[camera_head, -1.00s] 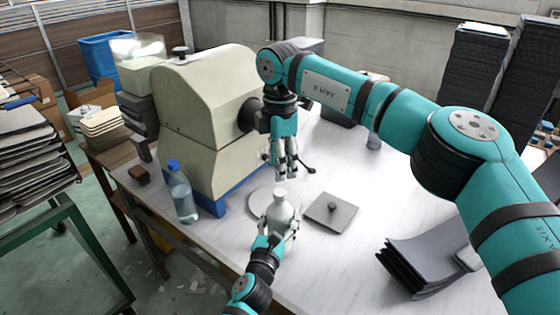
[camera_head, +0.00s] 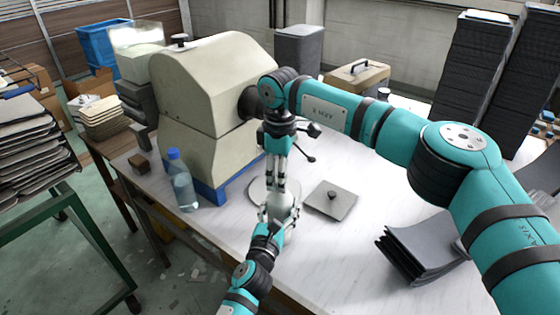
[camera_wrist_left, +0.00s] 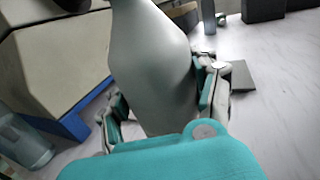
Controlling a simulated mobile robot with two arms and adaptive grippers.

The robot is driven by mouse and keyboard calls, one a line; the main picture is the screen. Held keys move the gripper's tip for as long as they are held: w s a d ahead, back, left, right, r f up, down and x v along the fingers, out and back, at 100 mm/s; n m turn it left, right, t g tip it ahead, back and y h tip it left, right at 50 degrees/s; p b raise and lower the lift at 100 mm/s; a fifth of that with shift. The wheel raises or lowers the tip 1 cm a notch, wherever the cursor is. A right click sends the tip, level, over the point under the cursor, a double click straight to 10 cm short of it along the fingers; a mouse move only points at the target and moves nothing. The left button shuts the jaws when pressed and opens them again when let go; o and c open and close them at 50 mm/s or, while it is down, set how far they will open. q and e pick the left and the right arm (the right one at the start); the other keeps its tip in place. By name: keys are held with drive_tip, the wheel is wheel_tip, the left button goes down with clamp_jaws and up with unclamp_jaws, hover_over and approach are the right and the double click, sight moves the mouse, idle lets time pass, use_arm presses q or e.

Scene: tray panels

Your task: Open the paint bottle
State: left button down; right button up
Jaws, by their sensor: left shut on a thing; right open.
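The pale grey-white paint bottle (camera_head: 284,204) stands upright at the front of the white table, by a round plate. My left gripper (camera_head: 277,214) is shut on its body from the front. In the left wrist view the bottle (camera_wrist_left: 155,65) fills the middle, with the left gripper's fingers (camera_wrist_left: 165,105) on both sides of it. My right gripper (camera_head: 276,190) points straight down at the bottle's top, with its fingers open around the neck area. The fingers hide the bottle's cap, and I cannot tell whether they touch it.
A beige machine (camera_head: 205,105) on a blue base stands behind left. A clear bottle with a blue cap (camera_head: 184,185) is at the left edge. A square plate with a knob (camera_head: 331,200) lies just right. Grey panels (camera_head: 422,248) lie front right. The middle right tabletop is clear.

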drive_tip(key=shift+f, duration=0.5)
drive_tip(key=shift+c, duration=0.3)
